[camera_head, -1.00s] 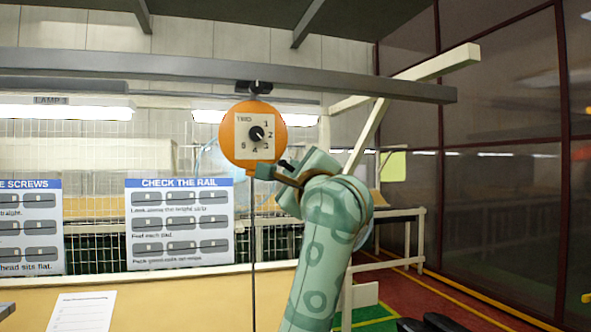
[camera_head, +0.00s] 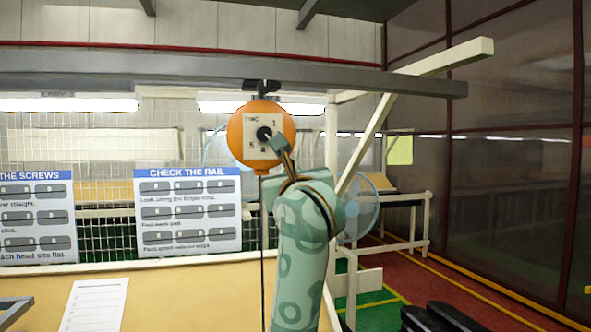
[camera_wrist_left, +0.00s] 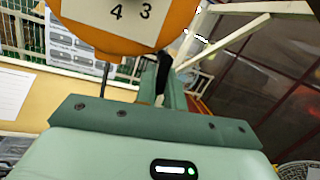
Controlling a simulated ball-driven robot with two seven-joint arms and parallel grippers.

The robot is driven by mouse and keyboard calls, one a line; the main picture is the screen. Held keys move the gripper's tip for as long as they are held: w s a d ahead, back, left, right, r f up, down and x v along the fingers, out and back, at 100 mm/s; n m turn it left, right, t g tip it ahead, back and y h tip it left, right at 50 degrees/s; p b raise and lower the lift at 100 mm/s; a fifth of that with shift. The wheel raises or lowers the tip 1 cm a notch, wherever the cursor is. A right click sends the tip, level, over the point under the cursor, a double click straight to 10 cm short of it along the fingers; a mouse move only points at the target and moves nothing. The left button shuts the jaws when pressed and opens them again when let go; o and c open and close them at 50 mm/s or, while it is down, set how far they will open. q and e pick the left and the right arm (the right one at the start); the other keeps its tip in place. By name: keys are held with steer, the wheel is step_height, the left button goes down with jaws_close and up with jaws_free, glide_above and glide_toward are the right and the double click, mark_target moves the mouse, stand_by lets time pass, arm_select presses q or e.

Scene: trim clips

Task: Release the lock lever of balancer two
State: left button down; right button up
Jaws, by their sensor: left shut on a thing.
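The balancer (camera_head: 246,159) is a round orange drum hanging under a grey rail, with a thin cord below it. Its pale plate (camera_head: 251,121) reads TWO and carries a black knob (camera_head: 264,134) amid numbers. My left gripper (camera_head: 281,147) is at the plate's lower right and covers some of the numbers. In the left wrist view the drum (camera_wrist_left: 105,38) fills the top, showing 4 and 3. There the fingers (camera_wrist_left: 163,88) are shut on a black piece, seemingly the lock lever (camera_wrist_left: 163,70), by the drum's lower right edge. Most of it is hidden. My right gripper is out of view.
The grey rail (camera_head: 180,68) crosses above. Behind are a wire mesh, a CHECK THE RAIL board (camera_head: 188,211) and a blue fan (camera_head: 362,208). A paper sheet (camera_head: 95,305) lies on the tan bench. Dark objects (camera_head: 440,318) stand at the lower right.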

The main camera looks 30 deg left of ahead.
arm_select(q)
steer(key=shift+s+a+m, duration=0.1)
steer(key=shift+m, duration=0.4)
steer(key=shift+r, duration=0.1)
steer(key=c, duration=1.6)
jaws_free()
steer(key=shift+o, duration=0.2)
steer(key=b+v, duration=0.3)
steer(key=v, duration=1.3)
steer(key=shift+s, duration=0.25)
